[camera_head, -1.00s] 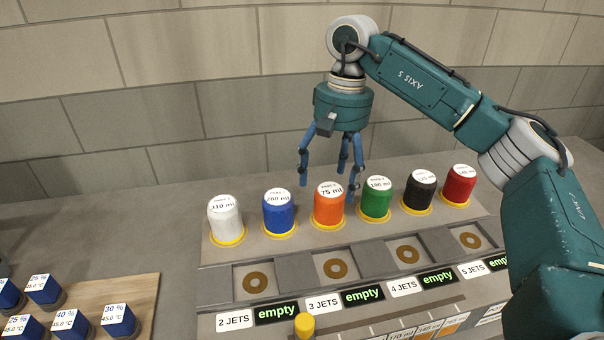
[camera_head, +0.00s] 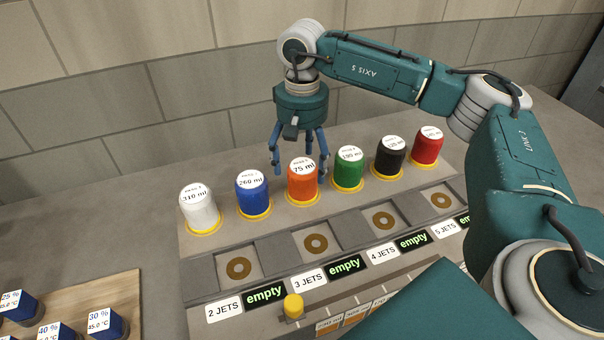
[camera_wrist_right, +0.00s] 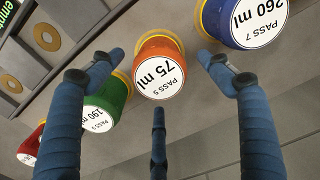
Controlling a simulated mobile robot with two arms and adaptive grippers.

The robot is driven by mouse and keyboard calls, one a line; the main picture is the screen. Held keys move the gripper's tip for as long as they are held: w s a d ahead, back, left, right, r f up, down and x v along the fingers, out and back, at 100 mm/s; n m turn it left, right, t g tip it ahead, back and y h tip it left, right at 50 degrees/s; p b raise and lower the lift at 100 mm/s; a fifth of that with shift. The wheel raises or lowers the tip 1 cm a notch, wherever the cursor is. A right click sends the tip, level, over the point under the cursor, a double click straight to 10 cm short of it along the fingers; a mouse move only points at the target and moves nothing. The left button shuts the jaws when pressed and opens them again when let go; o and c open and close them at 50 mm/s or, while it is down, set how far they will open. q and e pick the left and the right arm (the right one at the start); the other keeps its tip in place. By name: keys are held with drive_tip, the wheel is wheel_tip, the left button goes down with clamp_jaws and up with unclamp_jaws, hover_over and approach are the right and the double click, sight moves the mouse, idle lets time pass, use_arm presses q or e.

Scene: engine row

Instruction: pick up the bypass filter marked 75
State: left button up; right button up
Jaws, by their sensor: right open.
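The bypass filter marked 75 (camera_head: 302,186) is an orange cylinder with a white top label, standing upright in a yellow ring between the blue and green ones. My left gripper is not in view.
White (camera_head: 199,212), blue (camera_head: 252,196), green (camera_head: 349,170), black (camera_head: 390,160) and red (camera_head: 427,148) filters stand close in the same row. In front are square recesses with brass rings (camera_head: 239,268). A yellow knob (camera_head: 293,306) stands nearer. Blue cubes on a wooden board (camera_head: 118,290) are at left.

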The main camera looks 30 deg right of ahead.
drive_tip(key=shift+f, duration=1)
drive_tip(key=c, duration=1.7)
drive_tip(key=shift+o, duration=0.2)
